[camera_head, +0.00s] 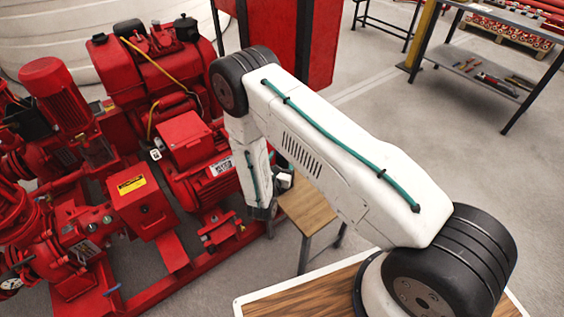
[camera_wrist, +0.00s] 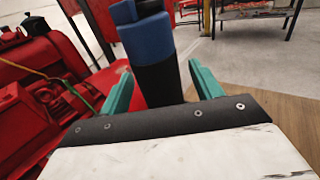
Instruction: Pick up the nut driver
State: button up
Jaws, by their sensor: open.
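The nut driver (camera_wrist: 150,50) shows in the wrist view as a thick handle, blue above and black below, with a dark blue top. It stands between the two teal fingers of my gripper (camera_wrist: 161,84). The fingers are apart, and a gap shows on each side of the handle. The handle's lower end is hidden behind the gripper's dark front plate. In the head view my gripper (camera_head: 262,210) points down beside a small wooden-topped stool (camera_head: 308,213). I cannot make out the nut driver there.
The red pumpset (camera_head: 160,170) stands close on the left of my gripper. A red cabinet (camera_head: 300,40) stands behind. A metal shelf rack (camera_head: 475,72) with tools is at the upper right. The grey floor between stool and rack is clear.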

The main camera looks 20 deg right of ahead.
jog(key=shift+x, duration=1)
jog(key=shift+c, duration=0.2)
jog(key=c, duration=1.1)
jog(key=shift+r, duration=0.1)
